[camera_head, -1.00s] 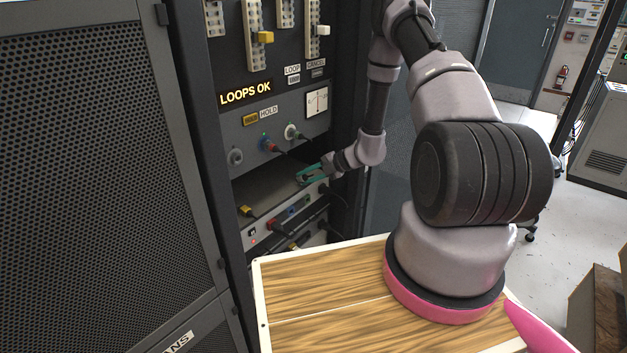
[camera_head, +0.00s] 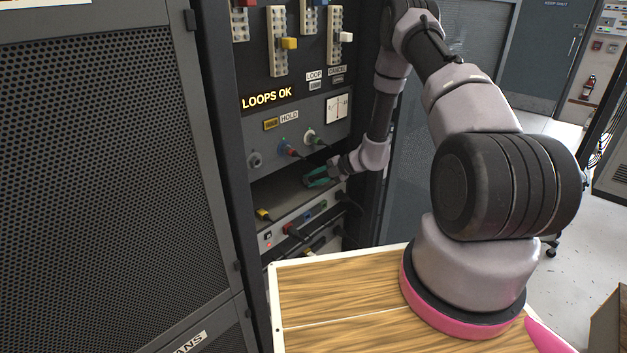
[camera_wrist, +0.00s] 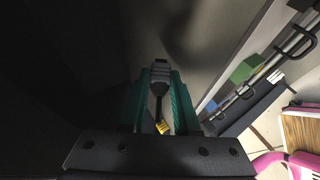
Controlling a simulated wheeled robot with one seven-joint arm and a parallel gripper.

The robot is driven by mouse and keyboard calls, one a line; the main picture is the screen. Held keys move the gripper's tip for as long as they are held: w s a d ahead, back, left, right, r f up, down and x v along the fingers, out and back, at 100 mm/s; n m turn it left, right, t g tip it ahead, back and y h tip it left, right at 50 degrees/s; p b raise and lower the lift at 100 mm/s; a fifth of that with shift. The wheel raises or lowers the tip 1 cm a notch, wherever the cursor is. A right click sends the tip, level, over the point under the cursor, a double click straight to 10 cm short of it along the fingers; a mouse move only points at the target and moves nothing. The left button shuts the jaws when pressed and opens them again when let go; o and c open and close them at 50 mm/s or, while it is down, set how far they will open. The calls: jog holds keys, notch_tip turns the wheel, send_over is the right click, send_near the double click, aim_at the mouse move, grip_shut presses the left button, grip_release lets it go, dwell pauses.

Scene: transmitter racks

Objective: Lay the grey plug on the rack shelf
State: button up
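The grey plug (camera_wrist: 160,74) is between the teal fingertips of my gripper (camera_wrist: 160,82) in the wrist view. The fingers appear closed on its sides, and a dark cable with a yellow tag (camera_wrist: 162,127) runs back from it. In the head view my gripper (camera_head: 318,177) is inside the open bay of the rack, above the rack shelf (camera_head: 285,192). The plug is too small to make out there. The shelf surface (camera_wrist: 205,30) shows ahead of the fingers in the wrist view; I cannot tell whether the plug touches it.
A perforated cabinet door (camera_head: 110,150) stands at left.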

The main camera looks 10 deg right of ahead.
jog(key=o, duration=0.4)
jog(key=shift+o, duration=0.2)
